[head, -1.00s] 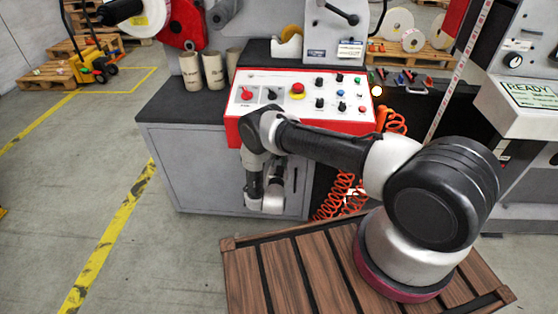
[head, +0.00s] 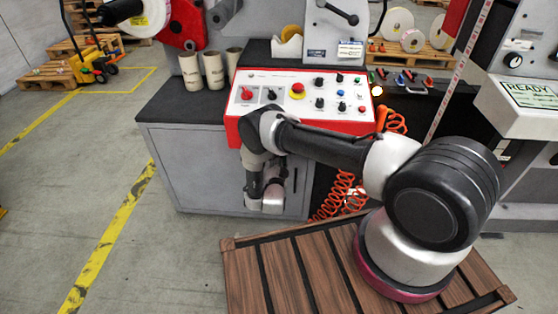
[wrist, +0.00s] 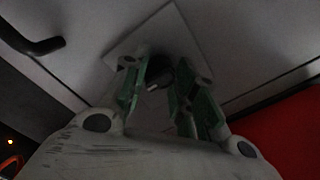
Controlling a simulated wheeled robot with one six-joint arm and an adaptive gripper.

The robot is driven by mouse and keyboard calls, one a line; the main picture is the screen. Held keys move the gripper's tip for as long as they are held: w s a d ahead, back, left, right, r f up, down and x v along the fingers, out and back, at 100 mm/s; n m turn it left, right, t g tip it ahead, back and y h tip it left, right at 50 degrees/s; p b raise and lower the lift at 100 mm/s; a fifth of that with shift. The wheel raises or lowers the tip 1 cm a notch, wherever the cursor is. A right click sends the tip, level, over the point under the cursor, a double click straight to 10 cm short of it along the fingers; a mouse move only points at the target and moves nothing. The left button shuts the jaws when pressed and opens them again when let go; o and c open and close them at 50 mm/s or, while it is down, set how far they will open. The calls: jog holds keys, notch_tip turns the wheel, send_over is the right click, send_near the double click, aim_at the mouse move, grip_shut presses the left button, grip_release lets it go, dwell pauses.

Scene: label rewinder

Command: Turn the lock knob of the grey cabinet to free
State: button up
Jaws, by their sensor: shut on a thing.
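The grey cabinet (head: 185,165) stands under the red-edged control panel. Its lock knob (wrist: 159,76) is a small dark round knob with a pale mark, on a light square plate (wrist: 179,32) in the wrist view. My gripper (wrist: 162,88) has its green-padded fingers on both sides of the knob and is shut on it. In the head view my wrist hangs in front of the cabinet's door, and the knob and fingertips are hidden there. I cannot tell the lock position from the knob's mark.
A dark handle (wrist: 35,45) sticks out near the plate in the wrist view. The control panel (head: 300,95) overhangs the door. Orange coiled hoses (head: 340,195) hang just right of it. The floor to the left is clear.

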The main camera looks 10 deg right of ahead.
dwell(0.4)
jog(key=o, duration=1)
jog(key=v, duration=1.2)
